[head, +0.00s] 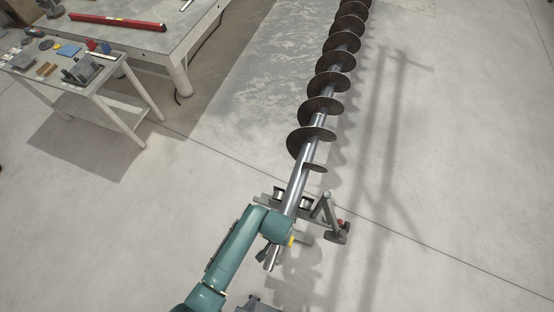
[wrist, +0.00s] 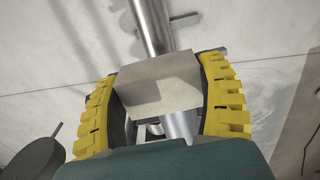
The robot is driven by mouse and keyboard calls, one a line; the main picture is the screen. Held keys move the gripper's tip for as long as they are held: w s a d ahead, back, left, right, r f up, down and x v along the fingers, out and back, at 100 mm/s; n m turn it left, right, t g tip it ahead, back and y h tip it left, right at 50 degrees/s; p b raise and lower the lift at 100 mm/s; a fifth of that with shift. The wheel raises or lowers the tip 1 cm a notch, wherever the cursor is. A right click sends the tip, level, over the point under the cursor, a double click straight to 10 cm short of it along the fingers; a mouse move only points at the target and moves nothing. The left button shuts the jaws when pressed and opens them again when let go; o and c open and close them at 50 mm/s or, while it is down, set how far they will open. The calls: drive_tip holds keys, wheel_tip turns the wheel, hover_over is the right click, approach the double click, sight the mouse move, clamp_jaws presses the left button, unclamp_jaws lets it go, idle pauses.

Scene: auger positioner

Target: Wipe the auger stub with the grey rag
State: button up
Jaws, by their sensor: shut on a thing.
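The auger's bare metal stub (head: 297,190) runs down from the spiral flights to a lower end (head: 270,262) beyond my arm in the head view. In the wrist view the shiny round stub (wrist: 152,25) shows above the grey rag (wrist: 160,85) and again below it. The rag looks like a folded, pale grey block. My gripper (wrist: 162,82) has yellow padded fingers shut on the rag from both sides. The rag lies across the line of the stub and hides part of it. I cannot tell whether they touch. In the head view my arm hides the rag.
A roller stand (head: 328,215) supports the auger beside my gripper. The dark auger flights (head: 320,108) stretch away to the top. A small cart (head: 112,92) with tools and a larger table (head: 165,45) stand at upper left. The floor at right is open.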

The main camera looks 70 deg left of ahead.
drive_tip(key=shift+r+p, duration=0.5)
drive_tip(key=shift+r, duration=1.45)
